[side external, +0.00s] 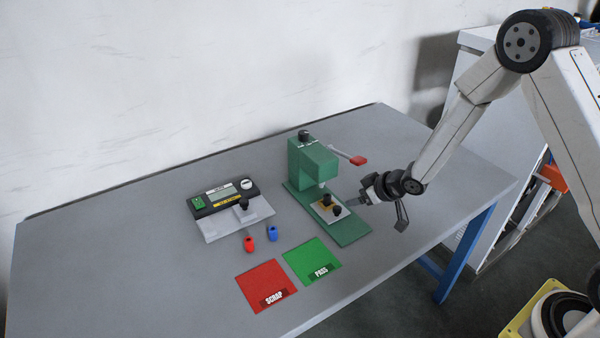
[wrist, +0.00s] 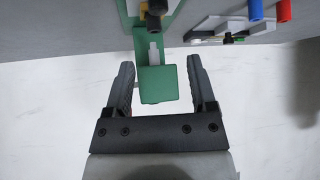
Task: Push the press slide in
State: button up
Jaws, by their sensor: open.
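The green press (side external: 312,160) stands on a long green base (side external: 347,233) on the table, with a red-tipped lever (side external: 358,160) at its right. The press slide (side external: 322,212) is a small pale and yellow plate with black knobs, on the base in front of the press column. My gripper (side external: 354,203) is open and empty, just to the right of the slide; I cannot tell if it touches. In the wrist view my open fingers (wrist: 160,66) appear on either side of the green press head (wrist: 157,82), and a black knob (wrist: 155,20) shows at the top edge.
A tester box (side external: 224,198) with a grey plate in front stands left of the press. A red piece (side external: 249,244) and a blue piece (side external: 272,233) stand nearby. A red SCRAP pad (side external: 262,278) and green PASS pad (side external: 307,254) lie in front. The table's left is clear.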

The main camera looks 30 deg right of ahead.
aim_at(338, 208)
jog(key=shift+f, duration=1.25)
jog(key=shift+w+f, duration=0.1)
jog(key=shift+w, duration=0.05)
jog(key=shift+x, duration=3.75)
jog(key=shift+c, duration=0.2)
grip_shut()
